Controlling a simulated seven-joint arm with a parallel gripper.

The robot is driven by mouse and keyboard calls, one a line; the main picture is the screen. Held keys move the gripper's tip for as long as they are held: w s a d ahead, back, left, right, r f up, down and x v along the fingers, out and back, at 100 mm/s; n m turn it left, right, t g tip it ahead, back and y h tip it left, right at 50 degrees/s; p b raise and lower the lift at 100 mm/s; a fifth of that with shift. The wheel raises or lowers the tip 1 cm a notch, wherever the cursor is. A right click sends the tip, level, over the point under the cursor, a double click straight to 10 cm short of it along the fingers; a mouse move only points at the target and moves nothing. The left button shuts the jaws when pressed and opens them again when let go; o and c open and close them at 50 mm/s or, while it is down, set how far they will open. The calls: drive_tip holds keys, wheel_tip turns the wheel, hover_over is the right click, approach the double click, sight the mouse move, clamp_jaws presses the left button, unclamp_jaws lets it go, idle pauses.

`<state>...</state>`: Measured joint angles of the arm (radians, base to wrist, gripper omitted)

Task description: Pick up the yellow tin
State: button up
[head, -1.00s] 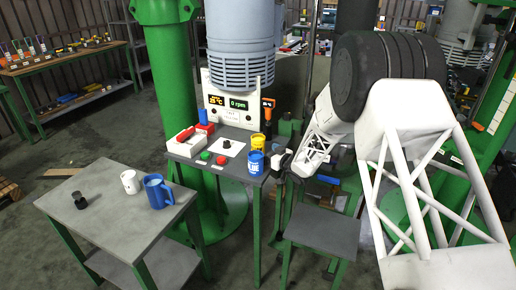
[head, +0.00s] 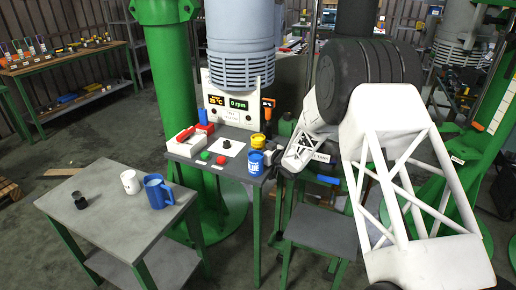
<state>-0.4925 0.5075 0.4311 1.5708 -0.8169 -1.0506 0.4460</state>
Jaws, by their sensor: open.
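The yellow tin (head: 257,141) stands upright on the small grey workbench (head: 228,168), near its right edge. A blue tin (head: 256,164) with a yellow top stands just in front of it and hides its lower part. My gripper (head: 271,160) is small and dark in the head view, just right of the two tins at the bench edge. It is open and holds nothing that I can see. Its fingers are partly hard to make out, and I cannot tell its exact gap from the tins.
An orange-handled tool (head: 268,104) stands behind the tins. Red and green buttons (head: 213,157) and a white tray (head: 184,142) are to the left. A blue jug (head: 158,191) and white mug (head: 130,182) stand on the left table. A grey stool (head: 322,232) is at front right.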

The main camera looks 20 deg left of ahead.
drive_tip(key=c, duration=1.1)
drive_tip(key=shift+c, duration=0.3)
drive_tip(key=shift+r, duration=0.15)
drive_tip(key=shift+s+d, duration=0.1)
drive_tip(key=shift+d, duration=0.15)
drive_tip(key=v, duration=1.7)
drive_tip(key=shift+f, duration=0.45)
drive_tip(key=shift+s+d, duration=0.15)
drive_tip(key=shift+d, duration=0.1)
idle(0.8)
